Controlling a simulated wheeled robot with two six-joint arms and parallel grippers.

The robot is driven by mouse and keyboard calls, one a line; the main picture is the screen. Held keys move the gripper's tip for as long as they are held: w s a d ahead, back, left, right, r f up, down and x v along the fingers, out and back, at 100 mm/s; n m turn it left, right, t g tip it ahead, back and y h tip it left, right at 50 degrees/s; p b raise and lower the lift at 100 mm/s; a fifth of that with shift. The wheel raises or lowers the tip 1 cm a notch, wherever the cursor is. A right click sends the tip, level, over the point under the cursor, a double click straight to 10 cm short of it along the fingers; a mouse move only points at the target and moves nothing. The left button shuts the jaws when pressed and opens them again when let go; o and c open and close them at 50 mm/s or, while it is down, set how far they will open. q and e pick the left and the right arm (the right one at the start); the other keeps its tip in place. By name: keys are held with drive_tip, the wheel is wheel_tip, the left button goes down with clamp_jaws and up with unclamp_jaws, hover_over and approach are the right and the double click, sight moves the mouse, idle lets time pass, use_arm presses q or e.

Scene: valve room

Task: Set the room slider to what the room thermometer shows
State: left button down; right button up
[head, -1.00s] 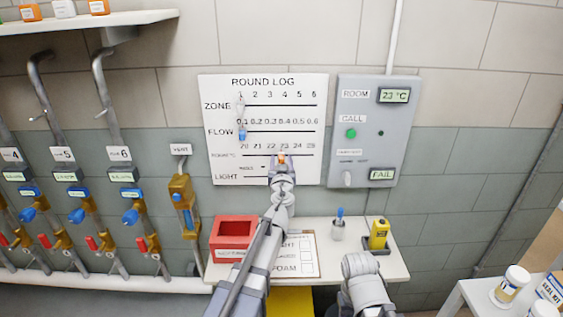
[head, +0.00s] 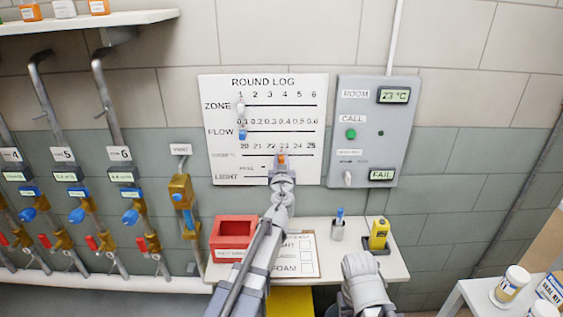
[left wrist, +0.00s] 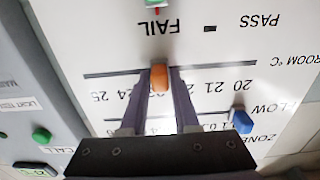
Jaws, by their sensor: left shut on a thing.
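The white round log board (head: 300,92) hangs on the wall. Its room slider is an orange knob (head: 282,157) on the ROOM °C line, under the 20 to 25 scale. The knob stands about under the 23. My left gripper (head: 282,164) is shut on this knob. In the left wrist view the orange knob (left wrist: 160,77) shows between the fingertips, the board upside down, the fingers hiding part of the numbers near 23. The room thermometer (head: 394,96) on the grey panel reads 23 °C. My right gripper's fingers are not in view; only a grey link of that arm shows.
The grey panel (head: 372,150) has a green call button and a FAIL display. Below stands a shelf with a red box (head: 233,230), a cup (head: 338,230) and a yellow device (head: 378,235).

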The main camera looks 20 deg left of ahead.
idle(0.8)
use_arm(q)
drive_tip(key=shift+w+d, duration=0.25)
drive_tip(key=shift+d, duration=0.35)
drive_tip(key=c, duration=0.7)
unclamp_jaws()
drive_tip(key=shift+s, duration=0.1)
drive_tip(key=v, duration=0.7)
drive_tip(key=shift+s+d, duration=0.1)
drive_tip(key=shift+s, duration=0.25)
